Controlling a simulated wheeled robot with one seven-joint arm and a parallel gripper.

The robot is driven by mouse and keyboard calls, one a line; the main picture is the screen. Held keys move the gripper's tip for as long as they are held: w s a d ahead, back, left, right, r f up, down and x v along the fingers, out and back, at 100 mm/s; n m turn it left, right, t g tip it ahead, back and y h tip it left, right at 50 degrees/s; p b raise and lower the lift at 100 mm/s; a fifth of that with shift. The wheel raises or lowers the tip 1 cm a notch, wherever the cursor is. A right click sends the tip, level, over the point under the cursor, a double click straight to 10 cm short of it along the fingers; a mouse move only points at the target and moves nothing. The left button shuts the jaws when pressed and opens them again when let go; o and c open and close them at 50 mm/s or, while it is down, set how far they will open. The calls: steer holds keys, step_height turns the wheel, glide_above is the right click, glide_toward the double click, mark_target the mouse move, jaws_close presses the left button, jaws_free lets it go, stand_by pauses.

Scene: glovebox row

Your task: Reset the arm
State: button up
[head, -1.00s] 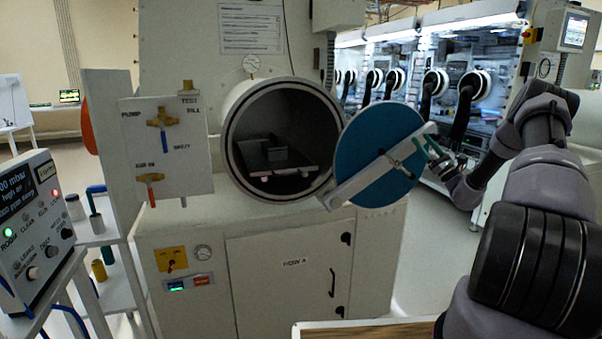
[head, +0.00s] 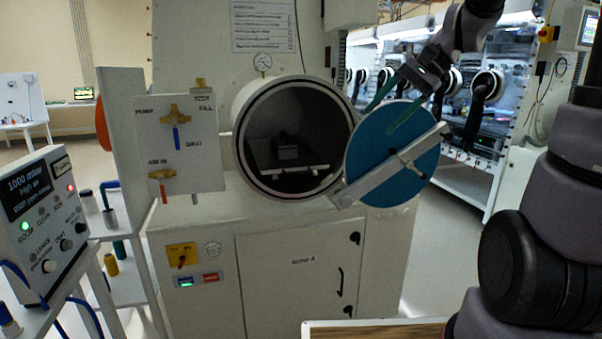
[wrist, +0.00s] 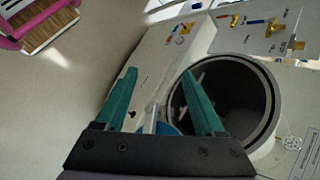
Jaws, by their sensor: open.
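My gripper (head: 388,111) is open and empty, with green fingers. In the head view it is raised above the upper edge of the round blue door (head: 375,150), its fingers pointing down and left. In the wrist view the open fingers (wrist: 158,92) frame a sliver of the blue door and part of the chamber mouth. The door hangs open to the right of the round chamber (head: 243,160), with a pale bar and a handle across its face. I cannot tell whether a finger touches the door.
A tray with a small dark block (head: 287,152) sits inside the chamber. A valve panel (head: 178,182) stands left of the chamber. A control box (head: 40,225) is at far left. A wood-topped surface (head: 375,331) is at the front. Lit gloveboxes (head: 480,85) stand behind right.

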steer(key=s+d+r+n+t+h, duration=0.2)
steer(key=s+d+t+h, duration=0.3)
steer(key=s, duration=0.7)
steer(key=shift+s+d+n+h, duration=0.25)
steer(key=shift+d+n+h, duration=0.05)
steer(key=shift+d+n, duration=0.4)
steer(key=shift+r, duration=0.1)
stand_by(0.8)
